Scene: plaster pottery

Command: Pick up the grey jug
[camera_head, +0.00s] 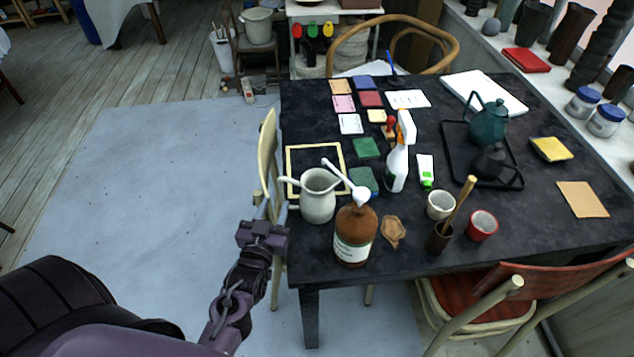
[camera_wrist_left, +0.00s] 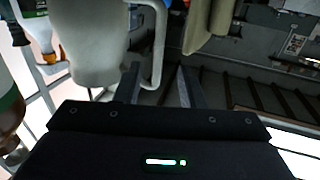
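The grey jug (camera_head: 318,202) stands upright near the left edge of the dark table, its handle pointing left. My left gripper (camera_head: 270,211) is just left of the jug, beside the table's edge, with its fingers apart. In the left wrist view, the jug (camera_wrist_left: 92,42) fills the upper left, and its handle comes down close to the gap between the fingertips of the left gripper (camera_wrist_left: 158,84). I cannot tell whether a finger touches the handle. The right gripper is in neither view.
A brown bottle (camera_head: 355,238) with a white pump stands close to the jug's right front. A spray bottle (camera_head: 397,168) stands behind it to the right. A pale frame (camera_head: 315,146) lies behind the jug. A chair (camera_head: 268,150) stands against the table's left side. The floor on the left is clear.

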